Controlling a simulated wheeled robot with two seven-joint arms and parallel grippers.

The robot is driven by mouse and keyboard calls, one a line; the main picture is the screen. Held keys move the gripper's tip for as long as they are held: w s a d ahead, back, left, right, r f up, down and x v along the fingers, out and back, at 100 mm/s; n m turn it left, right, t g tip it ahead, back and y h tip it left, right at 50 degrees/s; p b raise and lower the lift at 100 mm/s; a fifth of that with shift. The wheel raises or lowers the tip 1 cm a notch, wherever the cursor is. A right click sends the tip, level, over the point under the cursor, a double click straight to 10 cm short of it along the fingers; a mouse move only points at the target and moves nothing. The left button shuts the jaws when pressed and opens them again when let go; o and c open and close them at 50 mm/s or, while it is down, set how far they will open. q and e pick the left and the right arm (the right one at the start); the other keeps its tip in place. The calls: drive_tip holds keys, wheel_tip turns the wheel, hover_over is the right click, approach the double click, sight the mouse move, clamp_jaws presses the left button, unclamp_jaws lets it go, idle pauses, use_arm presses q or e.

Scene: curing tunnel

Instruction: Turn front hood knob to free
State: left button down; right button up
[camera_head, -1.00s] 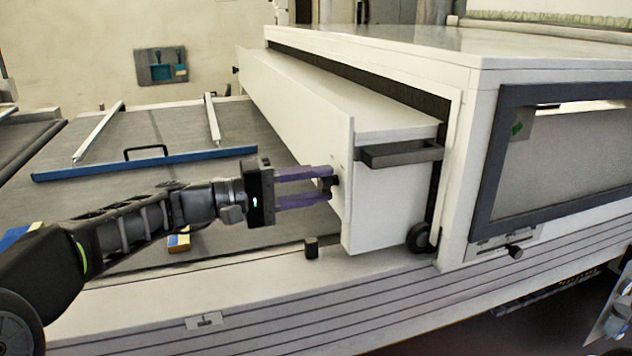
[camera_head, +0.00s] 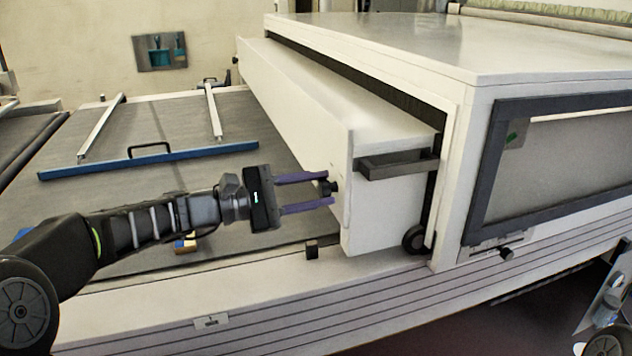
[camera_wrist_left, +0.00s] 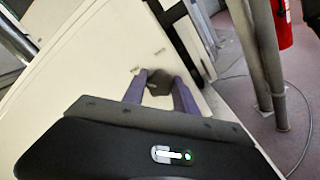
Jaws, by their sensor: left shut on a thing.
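The front hood knob (camera_head: 328,187) is a small black knob on the left face of the long white hood (camera_head: 340,105), near its front end. My left gripper (camera_head: 326,189) has its purple fingers around the knob. In the left wrist view the fingers (camera_wrist_left: 160,88) are shut on the dark, faceted knob (camera_wrist_left: 159,83), with small printed labels on the white panel beside it. The label text is too small to read. My right gripper is not clearly in view; a blurred grey part shows at the lower right edge of the head view.
A grey handle bar (camera_head: 398,164) juts from the hood's front end. A blue bar with a black handle (camera_head: 148,161) lies on the grey bed (camera_head: 190,125). A small black block (camera_head: 312,249) stands on the front rail. A windowed cabinet (camera_head: 545,165) is on the right.

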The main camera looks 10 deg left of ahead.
use_arm(q)
drive_tip(key=shift+n, duration=0.3)
drive_tip(key=c, duration=1)
unclamp_jaws()
drive_tip(key=shift+o, duration=0.2)
drive_tip(key=shift+a, duration=0.1)
drive_tip(key=v, duration=0.7)
drive_tip(key=shift+s+a, duration=0.25)
drive_tip(key=shift+f, duration=0.1)
